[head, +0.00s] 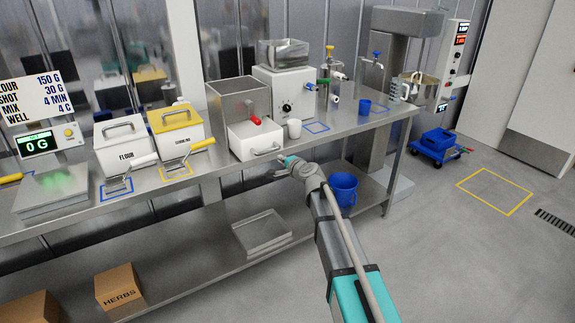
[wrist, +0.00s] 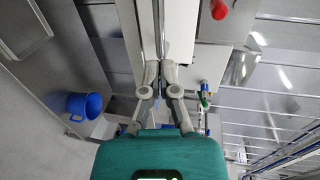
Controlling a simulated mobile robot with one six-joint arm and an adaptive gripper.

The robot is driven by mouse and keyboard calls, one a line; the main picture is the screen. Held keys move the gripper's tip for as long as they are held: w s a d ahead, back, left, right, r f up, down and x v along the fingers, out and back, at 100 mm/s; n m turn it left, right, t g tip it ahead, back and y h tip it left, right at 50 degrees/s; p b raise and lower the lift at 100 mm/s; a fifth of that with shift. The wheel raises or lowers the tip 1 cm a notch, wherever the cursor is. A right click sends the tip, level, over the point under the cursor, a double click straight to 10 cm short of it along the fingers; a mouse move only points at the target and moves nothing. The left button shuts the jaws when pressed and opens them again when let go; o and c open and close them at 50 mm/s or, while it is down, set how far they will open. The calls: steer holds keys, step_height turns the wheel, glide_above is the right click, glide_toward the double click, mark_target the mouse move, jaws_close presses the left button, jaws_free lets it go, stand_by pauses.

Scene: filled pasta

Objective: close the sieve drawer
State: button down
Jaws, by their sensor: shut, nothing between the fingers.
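The sieve drawer (head: 252,139) is a white box with a metal bar handle (head: 266,151) on its front. My gripper (head: 281,172) is shut and empty, just in front of and slightly below the drawer handle, near the counter's front edge. The wrist view shows its fingers (wrist: 159,70) together beside a white surface. I cannot tell whether they touch the drawer.
The flour bin (head: 124,150) and yellow-lidded bin (head: 177,130) stand left. A blue bucket (head: 343,188) and metal trays (head: 262,233) are on the lower shelf. Floor at right is mostly clear.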

mark_target(269, 152)
steer(key=b+x, duration=0.1)
steer(key=x, duration=0.7)
steer(key=r+x, duration=0.1)
steer(key=x, duration=0.8)
steer(key=r+x, duration=0.1)
steer(key=x, duration=0.3)
steer(key=shift+w+a+r, duration=0.2)
steer(key=shift+w+r, duration=0.1)
steer(key=shift+w, duration=0.15)
steer(key=shift+a+r, duration=0.1)
steer(key=shift+r, duration=0.1)
steer(key=shift+w, duration=0.1)
